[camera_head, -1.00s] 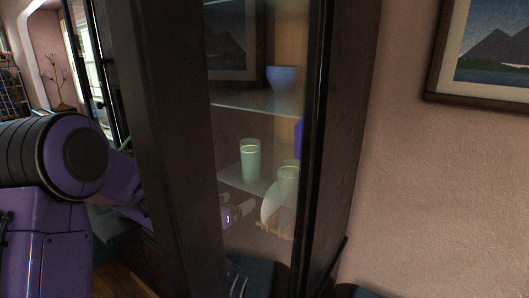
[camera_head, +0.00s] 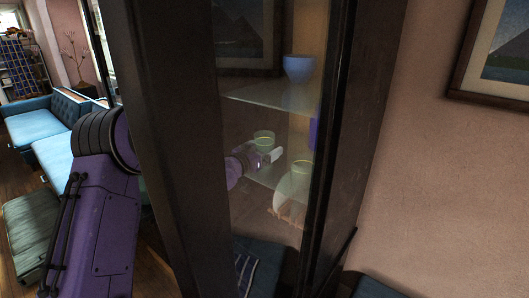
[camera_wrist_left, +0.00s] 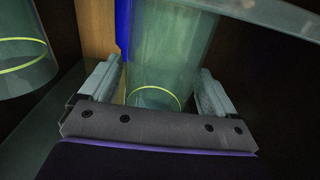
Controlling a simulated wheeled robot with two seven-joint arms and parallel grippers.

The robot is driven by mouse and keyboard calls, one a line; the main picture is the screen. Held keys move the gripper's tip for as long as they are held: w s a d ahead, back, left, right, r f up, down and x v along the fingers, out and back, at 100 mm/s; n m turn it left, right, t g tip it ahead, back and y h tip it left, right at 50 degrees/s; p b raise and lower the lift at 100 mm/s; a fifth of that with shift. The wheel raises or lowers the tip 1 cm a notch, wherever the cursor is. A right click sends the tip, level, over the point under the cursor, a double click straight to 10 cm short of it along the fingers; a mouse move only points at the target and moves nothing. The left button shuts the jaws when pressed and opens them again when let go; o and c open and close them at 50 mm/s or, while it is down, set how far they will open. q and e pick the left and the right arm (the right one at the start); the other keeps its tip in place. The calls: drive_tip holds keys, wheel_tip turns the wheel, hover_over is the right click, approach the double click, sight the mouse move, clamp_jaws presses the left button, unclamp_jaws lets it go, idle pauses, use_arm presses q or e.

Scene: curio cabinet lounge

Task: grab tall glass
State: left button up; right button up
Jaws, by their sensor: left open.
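A clear greenish tall glass (camera_head: 299,178) with a yellow ring stands at the right on the cabinet's middle shelf, seen through the cabinet's glass side. My left gripper (camera_head: 270,156) is inside the cabinet, pointing right toward it. In the left wrist view the tall glass (camera_wrist_left: 165,60) shows between the two open fingers of my left gripper (camera_wrist_left: 156,90); I cannot tell whether they touch it. A second similar glass (camera_head: 264,136) is partly hidden behind the gripper in the head view; a glass also shows at the left edge of the wrist view (camera_wrist_left: 22,55). My right gripper is not in view.
The dark cabinet post (camera_head: 165,150) stands between my head and the arm. A blue bowl (camera_head: 298,69) sits on the upper shelf (camera_head: 265,96). A pale shell-like object (camera_head: 287,208) is below the tall glass. A blue sofa (camera_head: 45,125) stands at the far left.

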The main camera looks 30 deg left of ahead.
use_arm(q)
drive_tip(key=shift+s, duration=0.1)
drive_tip(key=c, duration=1.2)
